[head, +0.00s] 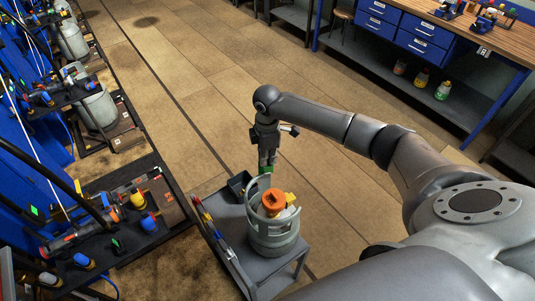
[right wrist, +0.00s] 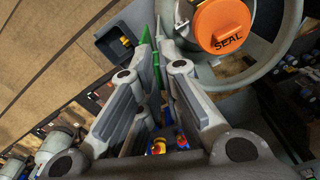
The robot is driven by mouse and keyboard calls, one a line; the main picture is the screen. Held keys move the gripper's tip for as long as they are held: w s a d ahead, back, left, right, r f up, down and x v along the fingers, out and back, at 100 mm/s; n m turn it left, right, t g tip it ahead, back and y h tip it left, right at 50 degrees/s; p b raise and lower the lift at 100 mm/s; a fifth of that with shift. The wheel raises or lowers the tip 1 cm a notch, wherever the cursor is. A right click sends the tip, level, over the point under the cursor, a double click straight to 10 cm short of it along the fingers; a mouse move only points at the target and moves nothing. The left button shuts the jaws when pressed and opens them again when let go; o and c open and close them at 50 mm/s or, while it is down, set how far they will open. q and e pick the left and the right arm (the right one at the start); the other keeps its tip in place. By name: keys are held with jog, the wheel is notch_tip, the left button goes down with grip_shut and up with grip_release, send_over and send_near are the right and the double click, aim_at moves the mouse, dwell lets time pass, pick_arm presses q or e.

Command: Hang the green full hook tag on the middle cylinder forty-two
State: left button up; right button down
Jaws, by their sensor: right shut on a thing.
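My right gripper (head: 267,162) is above the far end of a small grey cart, shut on a green tag (head: 266,170). In the right wrist view the green tag (right wrist: 157,72) shows as thin green strips between and beyond the fingers (right wrist: 158,48); its hook is hard to make out. A grey cylinder (head: 272,241) stands upright on the cart, just nearer than the gripper. It has an orange cap marked SEAL (right wrist: 221,24), a yellow part at its top and a round collar (right wrist: 268,62). No number forty-two is legible. My left gripper is not in view.
The cart (head: 233,222) carries a dark bin (head: 239,183) and several coloured tools along its left edge. More grey cylinders (head: 97,105) stand by blue racks at the left. A blue-drawer workbench (head: 405,42) is at the back right. The floor between is clear.

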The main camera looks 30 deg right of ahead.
jog(key=shift+p, duration=0.55)
dwell(0.9)
jog(key=shift+p, duration=0.3)
dwell(0.5)
jog(key=shift+f, duration=0.2)
jog(key=shift+f+b, duration=1)
jog(key=shift+f, duration=0.8)
jog(key=c, duration=1.5)
grip_release()
jog(key=shift+c, duration=0.2)
